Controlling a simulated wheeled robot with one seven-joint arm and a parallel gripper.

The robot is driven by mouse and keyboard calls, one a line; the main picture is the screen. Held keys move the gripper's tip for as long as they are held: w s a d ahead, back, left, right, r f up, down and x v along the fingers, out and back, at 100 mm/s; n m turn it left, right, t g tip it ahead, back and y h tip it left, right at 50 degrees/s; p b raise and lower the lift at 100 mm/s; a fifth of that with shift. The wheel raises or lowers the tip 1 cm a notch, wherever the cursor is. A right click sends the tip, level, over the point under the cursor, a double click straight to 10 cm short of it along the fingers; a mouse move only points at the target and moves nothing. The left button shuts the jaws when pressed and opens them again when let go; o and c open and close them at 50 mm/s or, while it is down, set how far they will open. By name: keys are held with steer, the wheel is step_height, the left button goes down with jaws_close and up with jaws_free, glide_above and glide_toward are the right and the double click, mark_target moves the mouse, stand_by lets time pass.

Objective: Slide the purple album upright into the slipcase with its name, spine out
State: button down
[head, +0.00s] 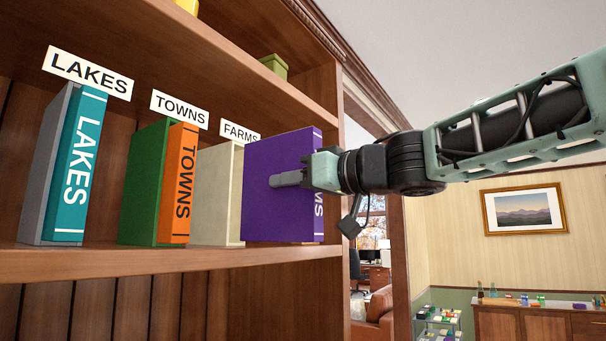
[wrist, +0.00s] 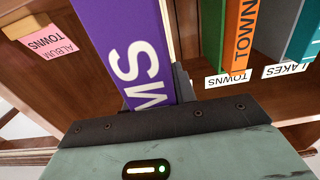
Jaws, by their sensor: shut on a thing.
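The purple album (head: 275,190) stands about upright at the right of the row, its lettered spine facing out to the right. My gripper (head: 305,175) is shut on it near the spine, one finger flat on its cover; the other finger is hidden. In the wrist view the album (wrist: 125,45) rises from the jaws (wrist: 165,115), showing "MS" on its spine. The cream slipcase (head: 215,195) under the FARMS label (head: 240,132) stands directly left of the album. The album hides the slipcase's opening, so I cannot tell whether its rear edge is inside.
A green slipcase (head: 143,185) holds an orange TOWNS album (head: 181,185). A grey slipcase (head: 50,170) holds a teal LAKES album (head: 78,170). The upper shelf board (head: 225,65) runs above. A pink card (wrist: 48,40) reading ALBUM TOWNS shows in the wrist view.

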mark_target(251, 188)
steer(key=shift+w+a, duration=0.3)
steer(key=shift+a, duration=0.15)
steer(key=shift+p, duration=1.15)
stand_by(1.4)
steer(key=shift+p+x, duration=1.65)
steer(key=shift+x, duration=2.8)
steer(key=c, duration=1)
jaws_free()
steer(key=shift+c, duration=0.2)
steer(key=shift+d, duration=0.1)
